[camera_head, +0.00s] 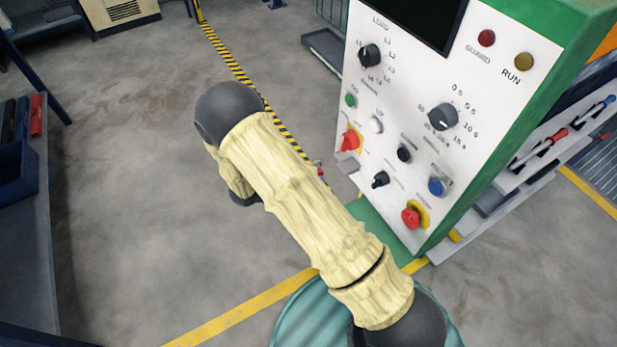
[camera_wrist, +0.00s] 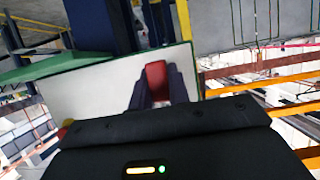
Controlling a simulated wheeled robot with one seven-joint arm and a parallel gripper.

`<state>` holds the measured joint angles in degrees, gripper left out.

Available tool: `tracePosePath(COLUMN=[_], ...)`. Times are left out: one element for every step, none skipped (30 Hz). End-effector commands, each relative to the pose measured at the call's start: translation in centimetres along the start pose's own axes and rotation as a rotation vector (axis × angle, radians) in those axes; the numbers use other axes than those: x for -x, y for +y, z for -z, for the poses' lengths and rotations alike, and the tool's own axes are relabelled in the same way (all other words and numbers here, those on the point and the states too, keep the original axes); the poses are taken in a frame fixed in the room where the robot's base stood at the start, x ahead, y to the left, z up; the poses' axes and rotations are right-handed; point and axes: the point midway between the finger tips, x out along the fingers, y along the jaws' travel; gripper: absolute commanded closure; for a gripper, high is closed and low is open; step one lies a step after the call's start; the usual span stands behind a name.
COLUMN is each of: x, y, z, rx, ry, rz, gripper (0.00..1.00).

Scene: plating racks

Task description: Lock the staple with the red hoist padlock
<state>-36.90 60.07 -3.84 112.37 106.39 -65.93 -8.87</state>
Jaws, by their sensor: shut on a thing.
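My gripper (camera_wrist: 158,84) is shut on a red block-shaped thing, which I take to be the red hoist padlock (camera_wrist: 156,74), in the wrist view. The dark fingers stand on either side of it. Its shackle cannot be made out. A pale panel edged in green (camera_wrist: 100,95) lies behind it in that view. In the head view my own arm crosses the middle and the gripper cannot be made out. The control panel (camera_head: 400,85) there carries a red rotary handle on yellow (camera_head: 350,140) at its lower left. I cannot clearly make out the staple in either view.
The panel has several other knobs, buttons and lamps, including a red knob on yellow (camera_head: 412,217) at lower right. A shelf with tools (camera_head: 550,150) is right of it. A dark bench (camera_head: 30,220) stands at left. The floor between (camera_head: 140,200) is clear.

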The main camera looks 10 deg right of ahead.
Motion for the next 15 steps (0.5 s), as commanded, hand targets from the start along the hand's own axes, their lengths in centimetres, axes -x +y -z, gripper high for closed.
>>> tracePosePath(x=[-0.2,-0.2,-0.3,-0.5,-0.6,-0.7,-0.8,-0.9,-1.1,-1.2,-1.3,-1.4,-1.5,-1.6,-1.8], y=[0.0,0.0,0.0,0.0,0.0,0.0,0.0,0.0,0.0,0.0,0.0,0.0,0.0,0.0,0.0], z=[0.1,0.2,0.2,0.2,0.3,0.4,0.4,0.4,0.5,0.6,0.6,0.7,0.7,0.8,0.8], rx=[0.0,0.001,0.001,0.001,0.001,0.001,0.001,0.001,0.001,0.002,0.002,0.002,0.002,0.002,0.002], ry=[0.001,0.001,0.001,0.001,0.001,0.001,0.001,0.002,0.002,0.002,0.002,0.002,0.002,0.002,0.002], rz=[0.0,0.001,0.001,0.001,0.001,0.001,0.001,0.002,0.002,0.002,0.002,0.003,0.002,0.002,0.002], gripper=[1.0,1.0,1.0,1.0,1.0,1.0,1.0,1.0,1.0,1.0,1.0,1.0,1.0,1.0,1.0])
